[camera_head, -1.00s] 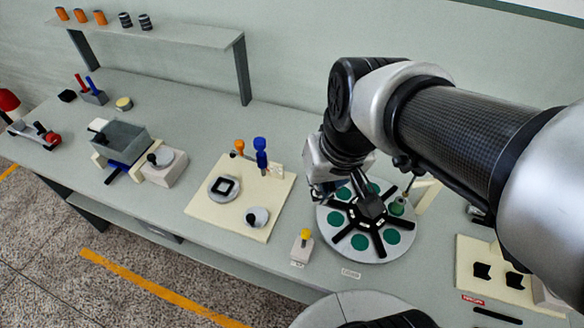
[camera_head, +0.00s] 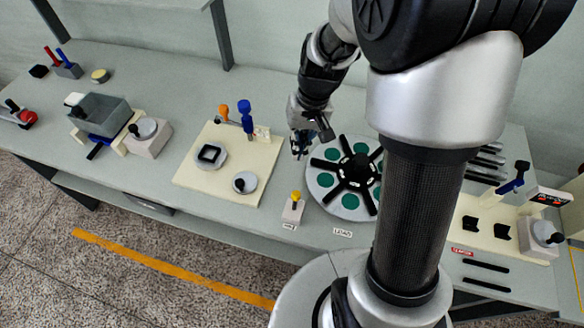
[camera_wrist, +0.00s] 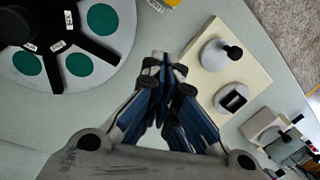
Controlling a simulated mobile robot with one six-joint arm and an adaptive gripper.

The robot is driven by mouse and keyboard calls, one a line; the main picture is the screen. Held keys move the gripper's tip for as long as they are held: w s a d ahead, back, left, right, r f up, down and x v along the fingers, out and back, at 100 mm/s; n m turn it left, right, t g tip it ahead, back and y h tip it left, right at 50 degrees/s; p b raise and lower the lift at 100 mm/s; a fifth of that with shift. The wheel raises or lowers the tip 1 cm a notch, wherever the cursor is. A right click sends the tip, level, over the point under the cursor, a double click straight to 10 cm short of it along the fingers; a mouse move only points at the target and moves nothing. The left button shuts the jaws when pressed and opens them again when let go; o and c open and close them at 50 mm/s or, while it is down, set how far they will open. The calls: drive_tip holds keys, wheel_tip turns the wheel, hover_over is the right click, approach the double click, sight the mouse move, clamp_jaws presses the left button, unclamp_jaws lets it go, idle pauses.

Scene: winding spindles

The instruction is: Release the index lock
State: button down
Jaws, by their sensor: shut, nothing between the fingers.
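A small pale block with a yellow knob (camera_head: 294,205) stands at the front left of the round indexing plate; its front label is too small to read, and I cannot confirm that it is the index lock. The round grey plate (camera_head: 347,206) carries green discs and a black spoked hub (camera_head: 357,172); it also shows in the wrist view (camera_wrist: 112,71). My arm hides its right part. My gripper (camera_head: 299,152) is shut and empty, above the bench between the plate and the cream board, behind the yellow knob. Its fingertips meet in the wrist view (camera_wrist: 163,62).
The cream board (camera_head: 215,187) at left carries round fixtures and upright orange and blue handles (camera_head: 245,115). A grey bin (camera_head: 99,117) stands farther left. At right is another cream fixture board (camera_head: 482,243) with black pieces. The bench front near the yellow knob looks clear.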

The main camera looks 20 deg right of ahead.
sight(296, 196)
drive_tip(key=f+b, duration=0.1)
drive_tip(key=f, duration=0.2)
drive_tip(key=a+f+b, duration=0.1)
drive_tip(key=f, duration=0.2)
drive_tip(key=f+b, duration=0.1)
drive_tip(key=f, duration=0.2)
drive_tip(key=shift+a+f+b, duration=0.3)
drive_tip(key=shift+f+b, duration=0.05)
drive_tip(key=shift+b, duration=0.05)
drive_tip(key=shift+s+f, duration=0.1)
drive_tip(key=shift+s, duration=0.1)
drive_tip(key=shift+s+a+r+b, duration=0.2)
drive_tip(key=shift+s+r, duration=0.15)
drive_tip(key=shift+s, duration=0.45)
drive_tip(key=shift+s+a+r+b, duration=0.1)
drive_tip(key=shift+s+r+b, duration=0.2)
drive_tip(key=shift+s, duration=0.45)
drive_tip(key=shift+r, duration=0.1)
